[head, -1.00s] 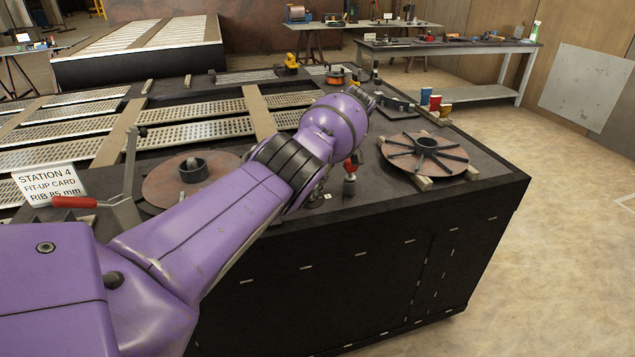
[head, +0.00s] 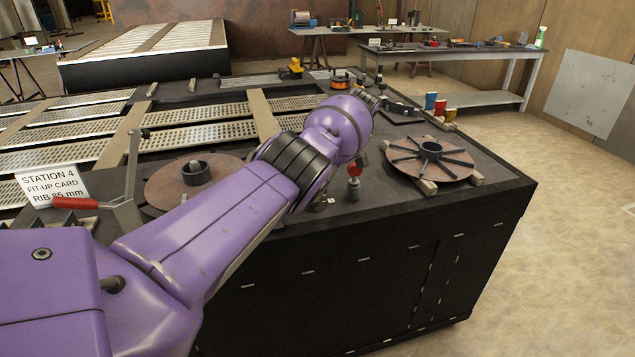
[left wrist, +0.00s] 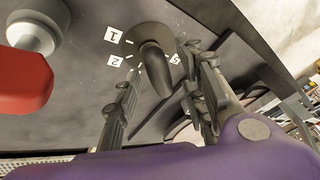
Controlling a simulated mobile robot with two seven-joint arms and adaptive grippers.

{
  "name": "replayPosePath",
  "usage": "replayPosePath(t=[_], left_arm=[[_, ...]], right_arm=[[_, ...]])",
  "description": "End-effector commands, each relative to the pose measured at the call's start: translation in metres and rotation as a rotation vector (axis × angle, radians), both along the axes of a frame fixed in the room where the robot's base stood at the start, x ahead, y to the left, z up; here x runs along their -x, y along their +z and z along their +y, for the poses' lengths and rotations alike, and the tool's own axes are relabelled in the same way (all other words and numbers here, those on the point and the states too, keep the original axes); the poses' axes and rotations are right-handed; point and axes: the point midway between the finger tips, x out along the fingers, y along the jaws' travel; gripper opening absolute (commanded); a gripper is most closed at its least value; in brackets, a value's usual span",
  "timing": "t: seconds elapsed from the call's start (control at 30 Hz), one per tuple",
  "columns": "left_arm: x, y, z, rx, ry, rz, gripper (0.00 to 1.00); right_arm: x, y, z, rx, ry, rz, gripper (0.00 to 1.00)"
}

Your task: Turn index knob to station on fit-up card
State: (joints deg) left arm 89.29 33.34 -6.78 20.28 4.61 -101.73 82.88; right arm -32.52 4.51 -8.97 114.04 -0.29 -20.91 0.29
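The fit-up card (head: 52,186) stands at the left of the bench and reads STATION 4, RIB 85 mm. The index knob (left wrist: 156,68) is a dark handle on a round base in the left wrist view. White labels 1 (left wrist: 113,34), 2 (left wrist: 115,61) and 5 (left wrist: 174,60) show around it; other labels are hidden. I cannot tell which station it points to. My left gripper (left wrist: 165,95) is open, its fingers on either side of the knob's handle; contact is unclear. In the head view my purple arm hides gripper and knob. My right gripper is not in view.
A red-topped fitting (head: 354,172) stands close to the knob and looms at left in the left wrist view (left wrist: 22,80). A ribbed reel disc (head: 432,160) rests on blocks at right. Another disc (head: 165,190) and a red-handled clamp (head: 75,203) are at left.

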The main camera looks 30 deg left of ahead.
Motion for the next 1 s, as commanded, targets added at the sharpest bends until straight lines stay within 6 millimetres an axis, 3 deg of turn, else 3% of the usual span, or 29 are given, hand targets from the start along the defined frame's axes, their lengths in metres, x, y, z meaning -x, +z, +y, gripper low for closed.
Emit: replayPosePath(t=[0.27,0.7,1.0], left_arm=[[-0.001,0.012,0.0,-0.001,-0.002,-0.004,0.38],[0.0,0.09,0.0,0.0,0.001,-0.003,0.38],[0.0,0.101,0.0,0.0,0.0,0.0,0.38]], right_arm=[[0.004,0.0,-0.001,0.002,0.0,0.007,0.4],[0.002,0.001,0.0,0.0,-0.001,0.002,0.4],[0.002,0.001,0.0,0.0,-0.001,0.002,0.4]])
